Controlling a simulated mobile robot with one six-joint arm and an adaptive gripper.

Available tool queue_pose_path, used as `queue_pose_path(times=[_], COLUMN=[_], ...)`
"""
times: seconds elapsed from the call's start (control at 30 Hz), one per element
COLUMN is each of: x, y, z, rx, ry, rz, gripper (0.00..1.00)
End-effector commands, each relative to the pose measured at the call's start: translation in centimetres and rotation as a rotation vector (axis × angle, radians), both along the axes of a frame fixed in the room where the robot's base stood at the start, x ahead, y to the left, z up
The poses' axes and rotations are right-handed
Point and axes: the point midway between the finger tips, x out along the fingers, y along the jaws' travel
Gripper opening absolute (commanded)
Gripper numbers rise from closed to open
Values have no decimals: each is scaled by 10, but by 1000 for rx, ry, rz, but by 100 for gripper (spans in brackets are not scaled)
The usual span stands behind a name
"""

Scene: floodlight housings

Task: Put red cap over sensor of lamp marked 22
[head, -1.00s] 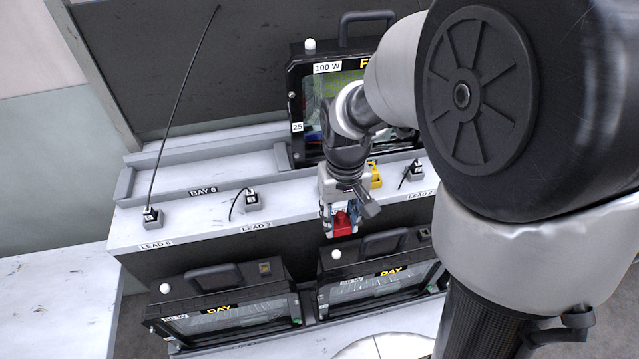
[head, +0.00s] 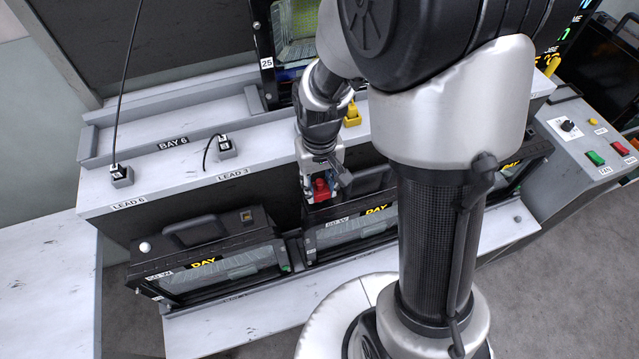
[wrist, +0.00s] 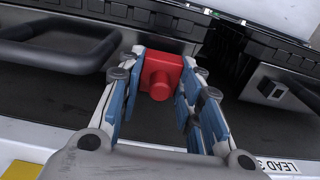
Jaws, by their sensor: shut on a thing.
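My gripper (head: 320,196) is shut on the red cap (head: 320,188), low over the left end of the middle front lamp (head: 350,232). In the wrist view the red cap (wrist: 160,78) sits between the blue-padded fingers of my gripper (wrist: 158,84), beside a black lamp handle (wrist: 60,50). The white sensor of this lamp is hidden behind cap and gripper; I cannot tell whether the cap touches it. The left front lamp (head: 215,250) shows its white sensor (head: 145,247) uncovered. I can read no mark 22 on any lamp.
A lamp marked 25 (head: 266,64) stands on the upper shelf. Leads (head: 121,176) and (head: 226,148) sit on the ledge above the front lamps. BAY 6 (head: 173,143) is empty. A control panel (head: 585,140) with buttons is at the right.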

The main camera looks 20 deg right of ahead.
Motion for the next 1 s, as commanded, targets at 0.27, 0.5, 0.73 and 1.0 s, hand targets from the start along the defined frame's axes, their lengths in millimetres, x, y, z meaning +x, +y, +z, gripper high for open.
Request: queue_pose_path(times=[0.27,0.5,0.73,1.0], x=[0,0,0,0], y=[0,0,0,0], z=[-9,-12,-12,-12], rx=[0,0,0,0], ry=[1,1,0,0], rz=[0,0,0,0], gripper=[9,34,49,53])
